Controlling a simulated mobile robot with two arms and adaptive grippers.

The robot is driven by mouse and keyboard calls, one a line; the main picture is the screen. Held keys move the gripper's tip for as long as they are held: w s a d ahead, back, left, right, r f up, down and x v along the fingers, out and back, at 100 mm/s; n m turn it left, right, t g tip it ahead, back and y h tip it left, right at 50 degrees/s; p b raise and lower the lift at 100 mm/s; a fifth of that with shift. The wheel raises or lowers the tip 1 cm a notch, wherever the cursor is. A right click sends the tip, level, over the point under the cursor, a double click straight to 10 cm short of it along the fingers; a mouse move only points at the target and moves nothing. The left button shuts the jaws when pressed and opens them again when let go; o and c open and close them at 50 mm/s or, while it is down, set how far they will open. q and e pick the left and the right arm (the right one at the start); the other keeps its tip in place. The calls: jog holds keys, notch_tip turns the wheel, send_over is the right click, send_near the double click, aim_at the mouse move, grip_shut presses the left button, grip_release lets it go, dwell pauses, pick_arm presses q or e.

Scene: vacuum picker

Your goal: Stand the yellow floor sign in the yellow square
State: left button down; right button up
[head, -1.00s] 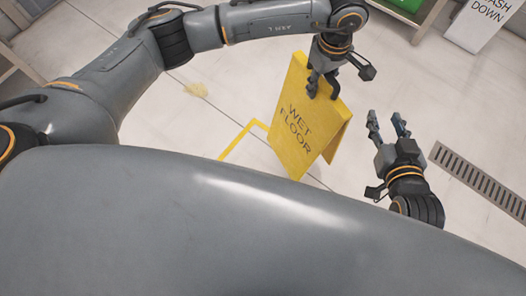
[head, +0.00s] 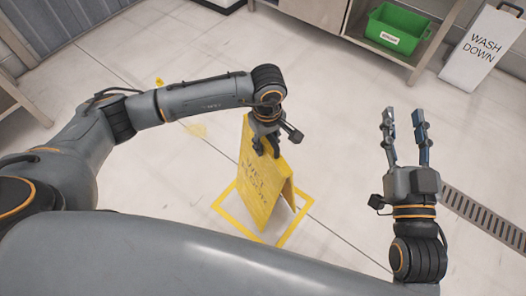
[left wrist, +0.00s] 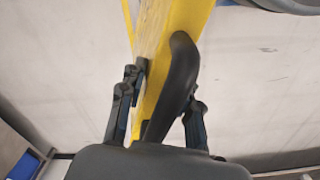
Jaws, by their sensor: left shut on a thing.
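The yellow floor sign (head: 260,189), lettered "WET FLOOR", is upright in an A shape in the head view. My left gripper (head: 265,147) is shut on its top edge. In the left wrist view, the sign (left wrist: 186,18) runs up between the fingers of my left gripper (left wrist: 160,100), beside a dark curved part at its top. The yellow square (head: 229,216) is an outline on the floor; the sign appears over it, hiding part of it. I cannot tell whether the sign's feet touch the floor. My right gripper (head: 405,125) is open and empty, right of the sign.
A floor drain grate (head: 482,215) lies at the right. A white "WASH DOWN" board (head: 482,50) stands at the back right. A green bin (head: 397,28) sits on a shelf at the back. Floor around the square is clear.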

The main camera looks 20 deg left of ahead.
aim_at(266, 175)
pick_arm(q)
jog(key=shift+a+f, duration=0.3)
jog(key=shift+f, duration=0.1)
jog(key=shift+a+f+b, duration=0.1)
jog(key=shift+f+b, duration=0.65)
jog(key=shift+f, duration=0.8)
pick_arm(e)
notch_tip(266, 175, up, 6)
jog(key=s+t+y, duration=0.1)
jog(key=s+t, duration=0.1)
jog(key=t, duration=0.2)
jog(key=shift+s, duration=0.2)
pick_arm(q)
jog(key=shift+s, duration=0.1)
pick_arm(e)
jog(key=shift+a, duration=0.1)
pick_arm(q)
jog(key=shift+f, duration=0.1)
jog(key=c, duration=0.9)
grip_release()
jog(key=shift+c, duration=0.2)
pick_arm(e)
jog(key=shift+s+r, duration=0.15)
